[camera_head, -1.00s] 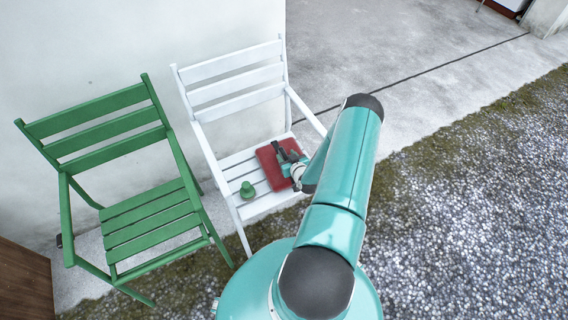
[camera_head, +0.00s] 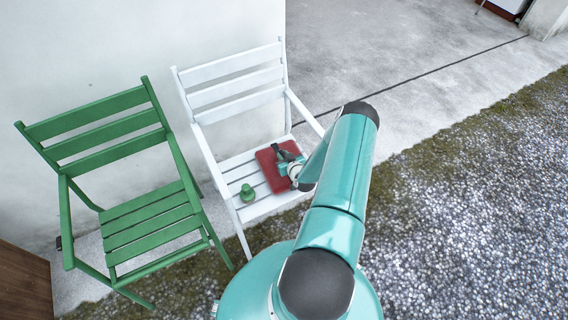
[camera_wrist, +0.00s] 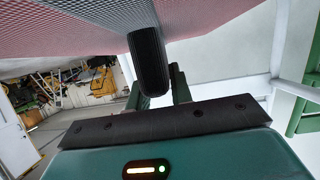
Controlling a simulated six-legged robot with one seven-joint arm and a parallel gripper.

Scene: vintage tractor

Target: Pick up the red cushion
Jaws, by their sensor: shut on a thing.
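The red cushion (camera_head: 267,170) lies on the seat of the white slatted chair (camera_head: 237,174). My gripper (camera_head: 279,151) is at the cushion's upper right part and hides some of it. In the wrist view, a pinkish, finely checked surface of the cushion (camera_wrist: 62,32) fills the top, close to the dark finger pad of my gripper (camera_wrist: 158,72). My gripper is shut on the cushion. Whether the cushion is clear of the seat cannot be told.
A small green object (camera_head: 247,192) stands on the white seat, left of the cushion. A green chair (camera_head: 150,222) stands to the left, and a pale wall (camera_head: 80,50) is behind both chairs. Gravel (camera_head: 480,190) lies open to the right.

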